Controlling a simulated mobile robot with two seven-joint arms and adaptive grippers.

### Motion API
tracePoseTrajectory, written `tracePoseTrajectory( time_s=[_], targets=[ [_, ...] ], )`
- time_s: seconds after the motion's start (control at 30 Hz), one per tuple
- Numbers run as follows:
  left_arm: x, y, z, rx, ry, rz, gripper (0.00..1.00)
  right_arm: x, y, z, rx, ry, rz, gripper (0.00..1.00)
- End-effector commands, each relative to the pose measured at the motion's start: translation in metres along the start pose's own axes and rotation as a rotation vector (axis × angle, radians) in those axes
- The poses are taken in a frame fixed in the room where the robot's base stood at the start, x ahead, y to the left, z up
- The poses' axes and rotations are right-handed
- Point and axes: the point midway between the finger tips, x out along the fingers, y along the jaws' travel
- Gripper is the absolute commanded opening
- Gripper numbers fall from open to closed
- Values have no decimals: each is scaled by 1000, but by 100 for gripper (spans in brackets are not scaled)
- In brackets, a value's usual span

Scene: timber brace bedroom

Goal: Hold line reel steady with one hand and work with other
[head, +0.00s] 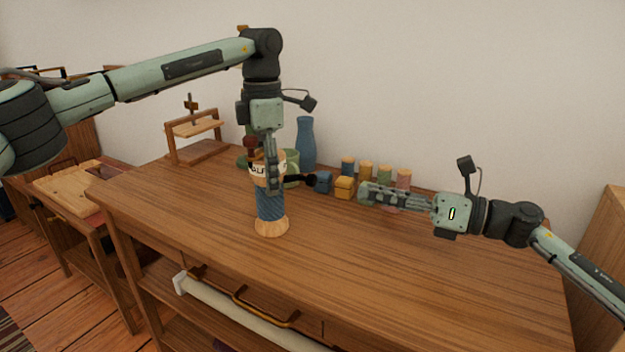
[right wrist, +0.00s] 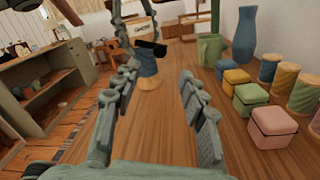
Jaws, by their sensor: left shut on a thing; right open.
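The line reel (head: 270,207) stands upright on the wooden table, with blue line wound above a pale round wooden foot. A pale lettered band and a dark knob show at its top. My left gripper (head: 271,182) comes down from above and is shut on the reel's upper part, hiding some of it. A short dark piece sticks out to the right there. My right gripper (head: 372,195) is open and empty, right of the reel and pointing at it. In the right wrist view the reel (right wrist: 148,82) shows beyond the open fingers, apart from them.
Behind the reel stand a blue vase (head: 305,145), a green mug (head: 292,168), small lidded boxes (head: 345,187) and several spools (head: 384,174). A wooden press (head: 198,140) stands at the back left. The table's front and right are clear.

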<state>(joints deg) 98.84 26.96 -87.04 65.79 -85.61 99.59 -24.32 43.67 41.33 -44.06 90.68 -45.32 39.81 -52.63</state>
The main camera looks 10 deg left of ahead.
Motion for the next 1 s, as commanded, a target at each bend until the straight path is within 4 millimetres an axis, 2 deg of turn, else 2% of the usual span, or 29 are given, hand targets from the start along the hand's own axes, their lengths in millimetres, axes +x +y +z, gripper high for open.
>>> tracePoseTrajectory(
  time_s=[0.17,0.4,0.6,0.8,1.0],
  targets=[
    [0,0,0,0,-1,0,18,20,1,1,-34,-1,2,42],
    [0,0,0,0,-1,0,18,68,1,2,-32,-1,2,42],
    [0,0,0,0,-1,0,18,101,0,1,-30,-1,1,42],
    [0,0,0,0,-1,0,18,116,0,1,-30,0,-1,42],
    [0,0,0,0,-1,0,18,118,0,1,-30,0,-2,42]
  ],
)
